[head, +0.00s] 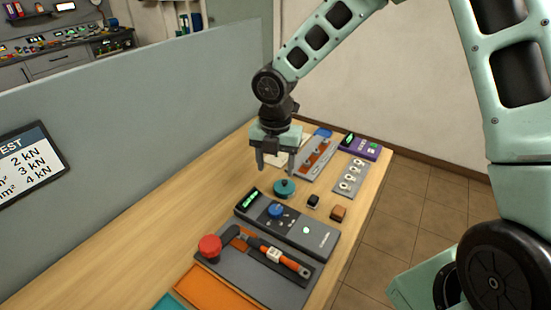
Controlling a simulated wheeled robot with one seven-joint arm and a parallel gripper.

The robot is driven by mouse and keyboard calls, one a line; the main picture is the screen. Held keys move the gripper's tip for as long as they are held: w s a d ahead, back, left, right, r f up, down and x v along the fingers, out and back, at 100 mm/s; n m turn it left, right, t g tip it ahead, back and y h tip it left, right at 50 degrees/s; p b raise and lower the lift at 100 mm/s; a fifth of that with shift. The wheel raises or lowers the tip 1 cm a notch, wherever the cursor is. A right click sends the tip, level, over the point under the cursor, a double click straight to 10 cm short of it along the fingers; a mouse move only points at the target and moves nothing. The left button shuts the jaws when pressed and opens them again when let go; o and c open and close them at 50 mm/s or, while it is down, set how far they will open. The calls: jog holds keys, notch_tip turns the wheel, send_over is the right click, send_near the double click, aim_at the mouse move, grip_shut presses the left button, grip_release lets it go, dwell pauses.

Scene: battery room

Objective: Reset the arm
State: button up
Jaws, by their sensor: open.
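My arm reaches in from the upper right of the head view, with its links bent over the wooden workbench (130,245). A round teal knob-like piece (284,188) lies on the bench just below and slightly right of the fingers. The gap in height between fingertips and that piece is hard to judge.
A grey panel (120,130) walls the bench's left side. A grey device (287,228), a tray with an orange-handled tool (285,262), a red knob (209,247), small blocks (338,213) and a purple device (360,146) crowd the bench. Its left part is clear.

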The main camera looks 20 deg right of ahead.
notch_tip(320, 180, up, 2)
dwell(0.5)
jog(key=s+a+r+m+b, duration=0.1)
jog(key=s+a+m+b, duration=0.1)
jog(key=s+m, duration=0.8)
jog(key=s+a+r+m+b, duration=0.2)
jog(key=s+a+m, duration=0.2)
jog(key=s+m, duration=0.6)
jog(key=s, duration=0.6)
jog(key=shift+s+r+m+y, duration=0.25)
jog(key=shift+s+m+y, duration=0.05)
jog(key=shift+s, duration=0.1)
